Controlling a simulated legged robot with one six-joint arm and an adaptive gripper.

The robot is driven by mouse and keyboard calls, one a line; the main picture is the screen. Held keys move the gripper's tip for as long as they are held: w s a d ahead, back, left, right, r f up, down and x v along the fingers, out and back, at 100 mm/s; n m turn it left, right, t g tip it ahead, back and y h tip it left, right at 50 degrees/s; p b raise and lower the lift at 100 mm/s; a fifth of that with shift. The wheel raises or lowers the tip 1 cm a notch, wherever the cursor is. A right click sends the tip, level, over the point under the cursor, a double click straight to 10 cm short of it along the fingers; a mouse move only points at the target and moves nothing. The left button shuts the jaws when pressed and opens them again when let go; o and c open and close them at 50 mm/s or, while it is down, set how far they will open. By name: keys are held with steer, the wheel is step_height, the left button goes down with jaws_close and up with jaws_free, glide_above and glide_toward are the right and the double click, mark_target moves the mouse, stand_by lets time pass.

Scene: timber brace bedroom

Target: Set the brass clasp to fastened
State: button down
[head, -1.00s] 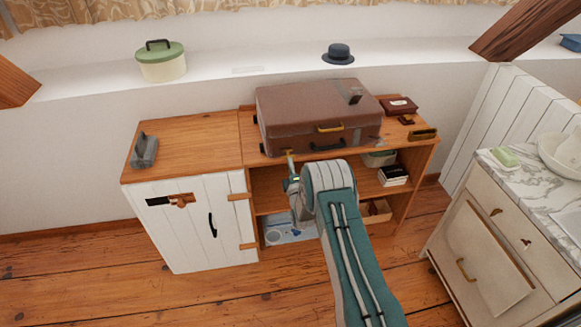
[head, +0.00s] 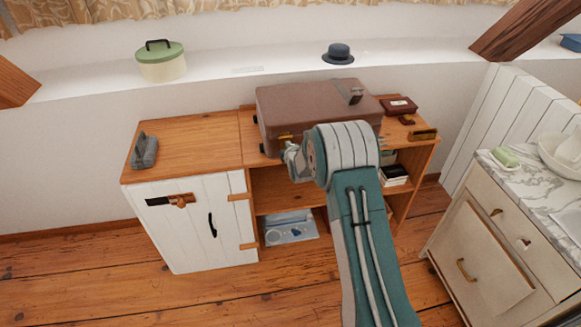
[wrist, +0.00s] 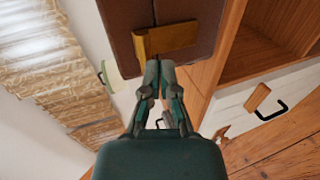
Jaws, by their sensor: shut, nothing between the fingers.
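The brown suitcase (head: 300,105) lies on top of the wooden cabinet, with its lid down. A brass clasp (wrist: 165,40) on its front fills the top middle of the wrist view. A brass piece (head: 285,137) also shows on the suitcase's front left in the head view. My gripper (wrist: 158,66) is shut and empty, with its fingertips right at the clasp's edge. I cannot tell whether they touch it. My arm hides most of the suitcase's front in the head view, and whether the clasp is fastened is unclear.
The cabinet top (head: 195,145) is mostly clear on the left, with a grey object (head: 145,150) near its end. A dark red box (head: 399,105) and a brass item (head: 423,134) lie right of the suitcase. Open shelves and a white door (head: 185,240) are below.

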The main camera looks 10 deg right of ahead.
steer(key=shift+r, duration=0.2)
steer(key=shift+r, duration=0.65)
